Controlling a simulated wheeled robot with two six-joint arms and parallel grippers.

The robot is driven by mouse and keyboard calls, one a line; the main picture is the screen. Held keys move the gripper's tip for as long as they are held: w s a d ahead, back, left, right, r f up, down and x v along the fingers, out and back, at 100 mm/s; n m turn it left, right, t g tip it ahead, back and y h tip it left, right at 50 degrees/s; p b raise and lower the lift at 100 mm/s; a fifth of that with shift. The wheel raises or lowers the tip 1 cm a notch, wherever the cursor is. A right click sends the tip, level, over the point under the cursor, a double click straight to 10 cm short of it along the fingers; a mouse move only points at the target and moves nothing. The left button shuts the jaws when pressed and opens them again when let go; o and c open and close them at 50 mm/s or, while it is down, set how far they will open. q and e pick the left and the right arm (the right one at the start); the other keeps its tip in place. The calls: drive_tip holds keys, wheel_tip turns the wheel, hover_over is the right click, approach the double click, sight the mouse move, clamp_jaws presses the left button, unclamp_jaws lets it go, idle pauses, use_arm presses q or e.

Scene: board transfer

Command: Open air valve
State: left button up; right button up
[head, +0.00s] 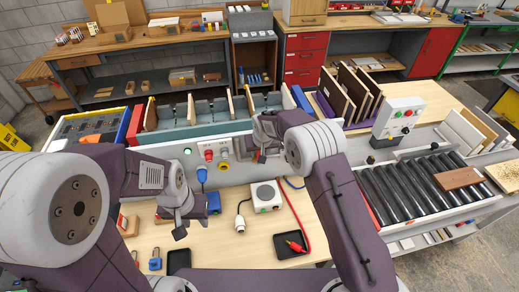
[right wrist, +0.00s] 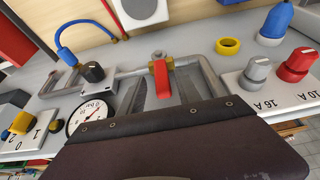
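The air valve has a red lever (right wrist: 161,82) on a small metal body, in the middle of the right wrist view. In the head view my right arm and gripper hide it. My right gripper (right wrist: 163,88) has its two grey fingers apart, one on each side of the red lever; I cannot tell whether either touches it. In the head view the right gripper (head: 262,150) is at the back panel. A round pressure gauge (right wrist: 88,113) sits beside the valve. My left gripper (head: 181,231) hangs over the bench on the left; its finger opening is not clear.
A black knob (right wrist: 93,72) and a blue hose (right wrist: 72,42) are near the valve. On the bench are a white box (head: 266,196), a white plug (head: 240,223) and a black tray (head: 290,245). A roller conveyor (head: 420,185) is at the right.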

drive_tip(key=shift+s+a, duration=0.1)
drive_tip(key=shift+a, duration=0.1)
drive_tip(key=shift+c, duration=0.3)
clamp_jaws()
idle(0.9)
